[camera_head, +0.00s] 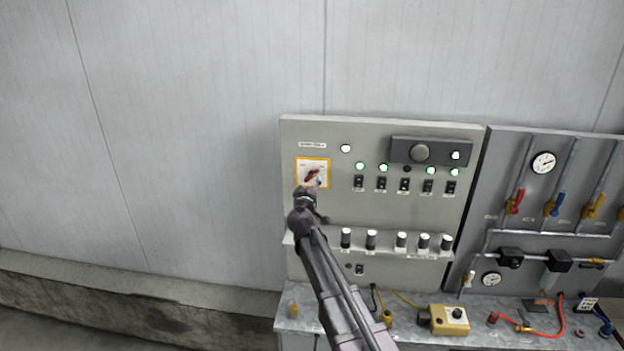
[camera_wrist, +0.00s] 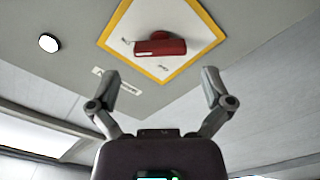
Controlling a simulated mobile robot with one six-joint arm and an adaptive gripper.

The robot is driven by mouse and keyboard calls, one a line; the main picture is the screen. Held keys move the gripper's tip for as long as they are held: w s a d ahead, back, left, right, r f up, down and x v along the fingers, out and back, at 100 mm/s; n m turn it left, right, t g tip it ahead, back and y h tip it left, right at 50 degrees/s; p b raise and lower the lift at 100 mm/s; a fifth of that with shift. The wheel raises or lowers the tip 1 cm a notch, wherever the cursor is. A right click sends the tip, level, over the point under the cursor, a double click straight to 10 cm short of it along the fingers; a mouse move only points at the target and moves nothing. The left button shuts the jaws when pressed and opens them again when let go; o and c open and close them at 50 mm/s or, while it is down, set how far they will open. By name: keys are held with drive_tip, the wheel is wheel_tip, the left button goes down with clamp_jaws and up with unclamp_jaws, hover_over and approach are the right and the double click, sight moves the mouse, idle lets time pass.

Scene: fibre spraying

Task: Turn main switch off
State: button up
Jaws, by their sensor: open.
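The main switch is a red handle (camera_head: 313,177) on a white plate with a yellow border, at the upper left of the grey control panel. In the wrist view the red handle (camera_wrist: 160,47) lies above and beyond my fingertips, apart from them. My gripper (camera_wrist: 160,85) is open and empty, with its two fingers spread below the switch plate (camera_wrist: 196,22). In the head view my gripper (camera_head: 306,192) is at the lower edge of the plate, and my arm hides part of the panel below it; the fingers are too small to tell there.
The control panel (camera_head: 370,210) has several small black switches, lit green lamps and a row of knobs (camera_head: 372,240). A panel with valves and gauges (camera_head: 543,162) stands to the right. A yellow box (camera_head: 449,319) is on the bench below. The wall at left is bare.

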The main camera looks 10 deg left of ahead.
sight(312, 175)
drive_tip(key=shift+w+d, duration=0.1)
drive_tip(key=shift+w, duration=2.65)
drive_tip(key=c, duration=0.9)
